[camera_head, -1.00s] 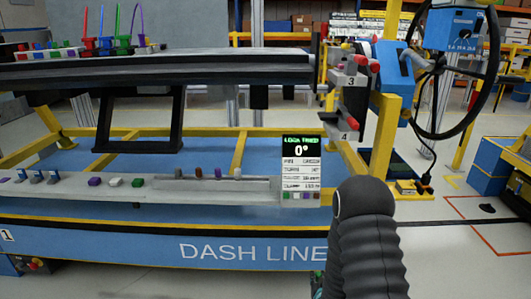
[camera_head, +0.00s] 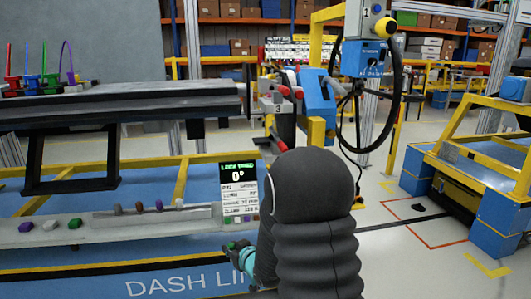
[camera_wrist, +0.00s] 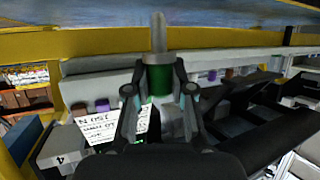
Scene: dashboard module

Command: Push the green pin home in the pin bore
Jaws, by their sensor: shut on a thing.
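The green pin (camera_wrist: 159,82) is in my gripper (camera_wrist: 159,95) in the wrist view. It has a green body and a bare grey metal shaft (camera_wrist: 158,35) that sticks out past the fingertips. My gripper is shut on the green part. In the head view my gripper (camera_head: 238,256) is low, in front of the blue bench and below the display card, mostly hidden by my arm. The dark dashboard beam (camera_head: 120,100) lies at left, with a bracket marked 3 (camera_head: 278,108) at its right end. I cannot make out the pin bore in either view.
A grey shelf (camera_head: 110,230) on the bench bears several small coloured pieces. A steering wheel (camera_head: 388,100) and blue column unit stand right of the beam.

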